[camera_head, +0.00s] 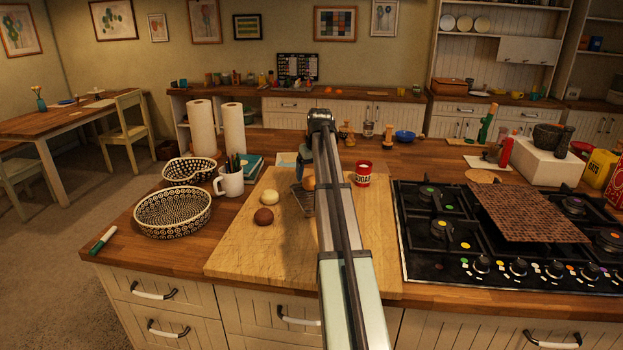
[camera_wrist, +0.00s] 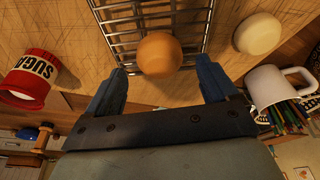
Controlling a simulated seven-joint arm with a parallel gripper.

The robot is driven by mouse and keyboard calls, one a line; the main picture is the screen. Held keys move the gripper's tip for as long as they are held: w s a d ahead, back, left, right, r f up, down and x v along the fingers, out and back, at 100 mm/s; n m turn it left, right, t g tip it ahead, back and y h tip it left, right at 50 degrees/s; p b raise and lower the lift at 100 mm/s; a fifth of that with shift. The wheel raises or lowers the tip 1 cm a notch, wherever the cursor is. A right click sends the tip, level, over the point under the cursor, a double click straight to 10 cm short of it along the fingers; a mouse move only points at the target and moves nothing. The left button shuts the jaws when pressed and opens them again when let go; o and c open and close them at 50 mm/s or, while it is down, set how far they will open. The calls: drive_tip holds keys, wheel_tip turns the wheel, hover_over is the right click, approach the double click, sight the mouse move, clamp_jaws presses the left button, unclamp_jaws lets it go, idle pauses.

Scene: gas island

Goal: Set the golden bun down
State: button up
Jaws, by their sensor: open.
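The golden bun (camera_wrist: 158,54) rests on the wire rack (camera_wrist: 120,25) in the wrist view, near the rack's end. In the head view the bun (camera_head: 309,183) shows just left of my arm, which partly hides it and the rack (camera_head: 303,203). My gripper (camera_wrist: 162,70) is open, with one blue finger on each side of the bun. A gap shows between each finger and the bun. A pale bun (camera_head: 269,197) and a dark brown bun (camera_head: 263,216) lie on the wooden board (camera_head: 240,250), left of the rack.
A red sugar can (camera_head: 362,175) stands right of my arm. A white mug (camera_head: 230,181) with pencils and two patterned baskets (camera_head: 172,213) are at the left. The gas hob (camera_head: 440,235) is at the right. The board's front left is clear.

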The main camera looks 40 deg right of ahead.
drive_tip(key=v, duration=0.9)
